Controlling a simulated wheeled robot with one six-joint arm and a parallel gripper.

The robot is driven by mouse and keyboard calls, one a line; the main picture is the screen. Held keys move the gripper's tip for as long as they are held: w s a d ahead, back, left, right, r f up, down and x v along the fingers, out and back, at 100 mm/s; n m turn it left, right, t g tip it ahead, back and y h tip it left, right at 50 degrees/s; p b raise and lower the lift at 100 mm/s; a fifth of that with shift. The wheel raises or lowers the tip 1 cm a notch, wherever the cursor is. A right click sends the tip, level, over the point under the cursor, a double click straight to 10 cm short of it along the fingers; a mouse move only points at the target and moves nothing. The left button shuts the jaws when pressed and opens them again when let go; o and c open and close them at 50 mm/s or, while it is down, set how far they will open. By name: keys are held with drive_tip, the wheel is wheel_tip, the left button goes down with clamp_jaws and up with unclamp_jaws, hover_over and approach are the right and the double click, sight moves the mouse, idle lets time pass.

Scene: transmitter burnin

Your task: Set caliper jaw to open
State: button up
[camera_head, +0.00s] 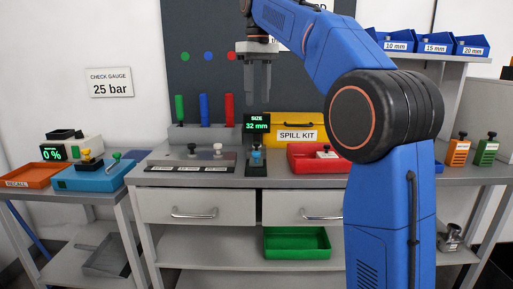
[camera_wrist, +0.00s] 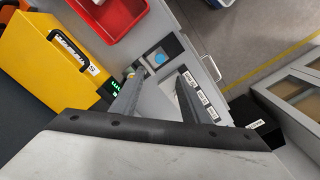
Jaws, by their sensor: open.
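A dark gauge device (camera_head: 257,126) with a green display reading "SIZE 32 mm" stands at the middle of the bench. A blue knob (camera_head: 256,154) sits on its lower part, in front of the display. No part is labelled as a caliper jaw. My gripper (camera_head: 258,90) is open and empty, pointing down, well above the device. In the wrist view the blue knob (camera_wrist: 161,58) shows just beyond the gap between the two grey fingers of my gripper (camera_wrist: 162,74). The display is seen there only at an angle, partly hidden by a finger.
A yellow spill kit case (camera_head: 298,128) and a red tray (camera_head: 310,162) stand right of the device. A panel with two knobs (camera_head: 192,162) lies to its left. Upright green, blue and red handles (camera_head: 204,108) stand behind. My arm hides the bench's right part.

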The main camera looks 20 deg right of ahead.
sight(257, 152)
drive_tip(key=f, duration=1.7)
drive_tip(key=shift+w+a+f, duration=0.1)
drive_tip(key=shift+w+a, duration=0.05)
drive_tip(key=shift+w, duration=0.1)
clamp_jaws()
